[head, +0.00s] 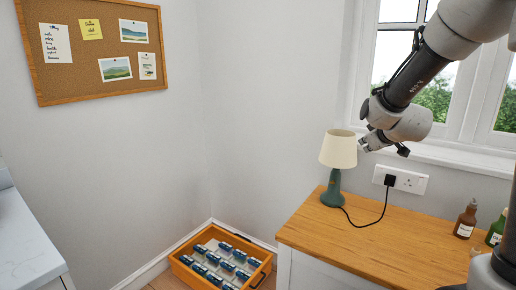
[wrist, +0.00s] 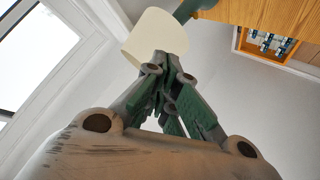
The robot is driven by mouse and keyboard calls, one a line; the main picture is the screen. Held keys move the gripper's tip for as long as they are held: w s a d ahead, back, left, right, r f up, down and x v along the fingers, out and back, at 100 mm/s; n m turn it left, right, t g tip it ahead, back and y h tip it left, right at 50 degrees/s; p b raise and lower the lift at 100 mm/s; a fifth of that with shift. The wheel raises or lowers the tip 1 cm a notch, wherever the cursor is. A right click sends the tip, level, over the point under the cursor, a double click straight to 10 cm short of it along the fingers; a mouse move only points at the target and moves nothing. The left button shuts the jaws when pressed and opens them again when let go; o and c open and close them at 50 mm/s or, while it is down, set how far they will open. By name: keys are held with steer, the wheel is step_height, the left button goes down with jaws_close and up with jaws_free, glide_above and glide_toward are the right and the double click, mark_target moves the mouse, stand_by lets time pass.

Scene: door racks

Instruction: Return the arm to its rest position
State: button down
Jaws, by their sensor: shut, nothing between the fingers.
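My arm (head: 412,75) reaches down from the upper right of the head view, in front of the window. My gripper (head: 385,147) is at its lower end, just right of the lampshade and above the wooden cabinet top. In the wrist view my gripper (wrist: 168,75) has its green-padded fingers drawn together, with nothing held. The lamp (head: 335,165) has a cream shade and a green base. Its shade also shows beyond the fingertips in the wrist view (wrist: 155,35); I cannot tell the exact gap.
The wooden cabinet top (head: 390,245) carries two bottles (head: 466,220) at right. A black cord runs from the lamp to a wall socket (head: 400,180). An orange crate (head: 180,268) of blue-labelled items stands on the floor. A cork board (head: 75,75) hangs on the left wall.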

steer(key=s+r+m+g, duration=0.2)
steer(key=s+m+g, duration=0.3)
steer(key=s, duration=3.1)
steer(key=shift+d+m+g, duration=0.35)
steer(key=shift+m+g, duration=0.05)
steer(key=shift+g, duration=0.8)
